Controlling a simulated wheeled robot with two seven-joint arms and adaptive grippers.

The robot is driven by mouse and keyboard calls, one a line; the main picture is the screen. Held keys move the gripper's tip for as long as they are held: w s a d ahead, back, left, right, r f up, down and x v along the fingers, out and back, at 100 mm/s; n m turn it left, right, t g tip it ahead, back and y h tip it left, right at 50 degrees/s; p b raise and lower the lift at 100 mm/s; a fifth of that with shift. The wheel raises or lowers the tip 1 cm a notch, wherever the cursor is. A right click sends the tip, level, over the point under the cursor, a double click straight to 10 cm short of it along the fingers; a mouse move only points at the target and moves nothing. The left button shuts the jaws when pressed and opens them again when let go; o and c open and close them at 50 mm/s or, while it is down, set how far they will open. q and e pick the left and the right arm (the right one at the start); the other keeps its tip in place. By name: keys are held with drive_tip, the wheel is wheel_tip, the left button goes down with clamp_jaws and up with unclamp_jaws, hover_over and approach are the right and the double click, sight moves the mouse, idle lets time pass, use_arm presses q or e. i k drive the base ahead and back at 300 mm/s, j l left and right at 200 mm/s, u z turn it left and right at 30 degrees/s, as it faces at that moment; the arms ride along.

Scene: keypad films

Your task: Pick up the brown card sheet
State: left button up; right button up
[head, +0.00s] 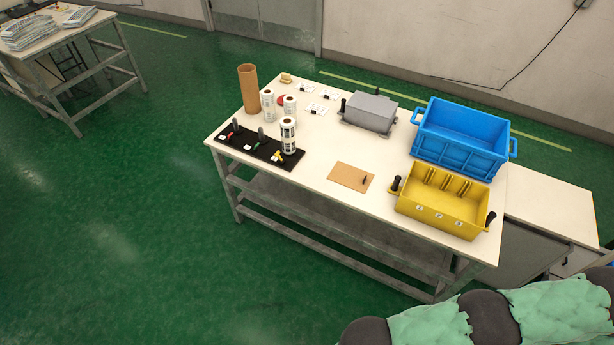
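The brown card sheet (345,177) lies flat on the white table (318,204) near its front edge, left of the yellow tray. A small dark upright piece (364,181) shows at the sheet's right side; I cannot tell whether it is fixed to the sheet. Neither of my grippers is in view. A green-covered, dark-jointed arm link of mine crosses the bottom right corner, well apart from the sheet.
A yellow tray (440,219) with black handles stands right of the sheet, a blue crate (459,142) behind it. A grey box (370,111), label rolls (288,136), a brown tube (248,89) and a black holder strip (250,151) stand further back and left. Green floor in front is clear.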

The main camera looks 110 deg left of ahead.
sight(359, 180)
drive_tip(key=u, duration=2.2)
drive_tip(key=k+u, duration=0.25)
drive_tip(key=u, duration=0.2)
drive_tip(key=k+u, duration=0.2)
drive_tip(key=u, duration=0.25)
